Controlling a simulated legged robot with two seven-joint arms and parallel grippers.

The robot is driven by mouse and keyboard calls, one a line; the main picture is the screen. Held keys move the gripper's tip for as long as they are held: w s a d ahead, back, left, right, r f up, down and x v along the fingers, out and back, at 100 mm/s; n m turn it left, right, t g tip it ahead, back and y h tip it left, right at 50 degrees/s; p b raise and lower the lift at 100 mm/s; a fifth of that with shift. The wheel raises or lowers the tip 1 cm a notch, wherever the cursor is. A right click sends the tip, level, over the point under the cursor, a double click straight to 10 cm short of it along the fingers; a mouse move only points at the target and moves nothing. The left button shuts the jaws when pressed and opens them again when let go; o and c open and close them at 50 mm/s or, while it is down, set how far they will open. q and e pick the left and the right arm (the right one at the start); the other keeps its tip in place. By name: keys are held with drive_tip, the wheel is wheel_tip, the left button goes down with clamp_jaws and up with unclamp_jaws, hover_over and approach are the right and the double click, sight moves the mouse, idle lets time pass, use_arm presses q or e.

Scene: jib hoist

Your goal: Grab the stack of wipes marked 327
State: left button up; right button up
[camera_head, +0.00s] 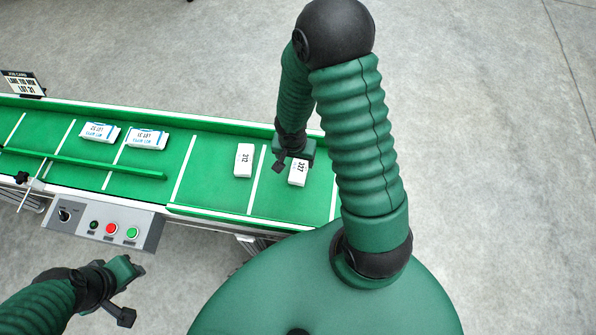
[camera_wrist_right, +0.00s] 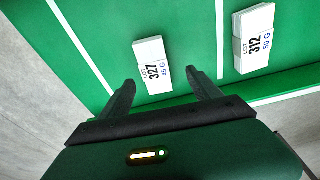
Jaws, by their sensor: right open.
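The stack of wipes marked 327 (camera_head: 298,176) is a small white block lying on the green conveyor belt near its right end. It also shows in the right wrist view (camera_wrist_right: 152,66), with its 327 label readable. My right gripper (camera_head: 291,161) is over the belt at the stack's far side and hides part of it.
A similar white stack marked 312 (camera_head: 244,160) lies to the left of 327. Two white and blue packs, one (camera_head: 147,139) and another (camera_head: 100,132), lie farther left near a green guide bar (camera_head: 100,166). A control box (camera_head: 110,228) is on the belt's front side.

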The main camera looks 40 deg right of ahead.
sight(300, 166)
drive_tip(key=f+b, duration=0.1)
drive_tip(key=f, duration=0.1)
drive_tip(key=d+f+b, duration=0.1)
drive_tip(key=f+b, duration=0.1)
drive_tip(key=f, duration=0.1)
drive_tip(key=shift+s+d+f, duration=0.2)
drive_tip(key=shift+d+f, duration=0.05)
drive_tip(key=shift+f, duration=0.1)
drive_tip(key=shift+w+d+f, duration=0.1)
drive_tip(key=shift+r, duration=0.2)
drive_tip(key=shift+c, duration=1.2)
drive_tip(key=shift+a, duration=0.25)
drive_tip(key=c, duration=1.2)
